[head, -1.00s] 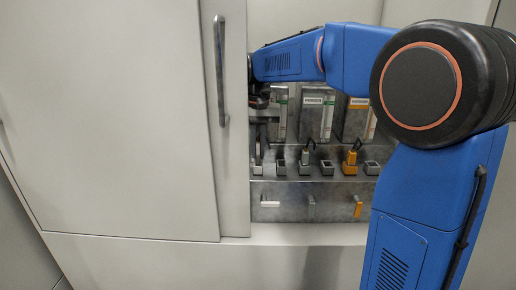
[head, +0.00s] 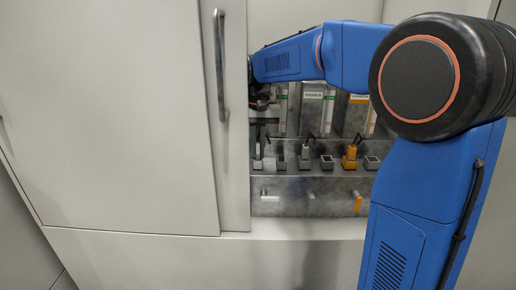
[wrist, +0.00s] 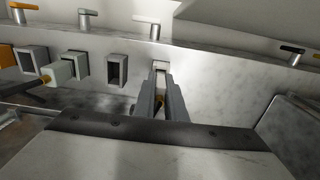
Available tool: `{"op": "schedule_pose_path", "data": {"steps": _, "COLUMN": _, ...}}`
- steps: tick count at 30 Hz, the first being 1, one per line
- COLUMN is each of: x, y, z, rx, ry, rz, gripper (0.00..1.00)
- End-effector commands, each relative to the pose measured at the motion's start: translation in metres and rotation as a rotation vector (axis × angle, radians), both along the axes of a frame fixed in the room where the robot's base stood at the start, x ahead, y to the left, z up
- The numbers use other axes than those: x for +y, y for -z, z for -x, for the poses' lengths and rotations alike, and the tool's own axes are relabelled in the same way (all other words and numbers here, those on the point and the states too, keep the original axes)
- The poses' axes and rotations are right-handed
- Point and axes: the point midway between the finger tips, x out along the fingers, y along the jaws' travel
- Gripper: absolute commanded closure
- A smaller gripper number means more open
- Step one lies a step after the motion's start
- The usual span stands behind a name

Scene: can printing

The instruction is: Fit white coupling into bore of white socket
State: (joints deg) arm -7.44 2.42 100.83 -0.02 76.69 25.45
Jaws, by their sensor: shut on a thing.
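My gripper shows in the wrist view (wrist: 161,84) with its two grey fingers close together, shut on the small white coupling (wrist: 160,65) at their tips. In the head view the gripper (head: 258,138) is at the left end of the socket row, partly hidden by the cabinet edge and dim. The white socket (head: 257,164) is at the left end of this row, directly below the gripper. The coupling seems to be at or just above it. The fingers hide the bore, so I cannot tell whether the coupling is inside.
An orange coupling (head: 350,152) and a grey one (head: 304,152) stand in neighbouring sockets. An empty socket (wrist: 117,70) is beside my fingers. White (head: 268,197) and orange (head: 358,202) levers project from the front panel. A cabinet door (head: 120,120) borders the left side.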

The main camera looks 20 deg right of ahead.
Motion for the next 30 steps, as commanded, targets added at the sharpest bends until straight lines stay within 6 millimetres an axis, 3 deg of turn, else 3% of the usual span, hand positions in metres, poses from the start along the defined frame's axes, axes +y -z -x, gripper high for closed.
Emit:
{"op": "schedule_pose_path", "data": {"steps": 4, "x": 0.0, "y": 0.003, "z": 0.0, "rx": 0.0, "ry": 0.0, "rz": 0.0, "gripper": 1.0}}
{"op": "schedule_pose_path", "data": {"steps": 5, "x": 0.0, "y": 0.003, "z": 0.0, "rx": 0.0, "ry": 0.0, "rz": 0.0, "gripper": 0.82}}
{"op": "schedule_pose_path", "data": {"steps": 7, "x": 0.0, "y": 0.003, "z": 0.0, "rx": 0.0, "ry": 0.0, "rz": 0.0, "gripper": 0.68}}
{"op": "schedule_pose_path", "data": {"steps": 20, "x": 0.0, "y": -0.006, "z": -0.001, "rx": -0.001, "ry": 0.0, "rz": -0.001, "gripper": 0.68}}
{"op": "schedule_pose_path", "data": {"steps": 30, "x": 0.0, "y": -0.067, "z": -0.001, "rx": -0.003, "ry": 0.0, "rz": 0.0, "gripper": 0.68}}
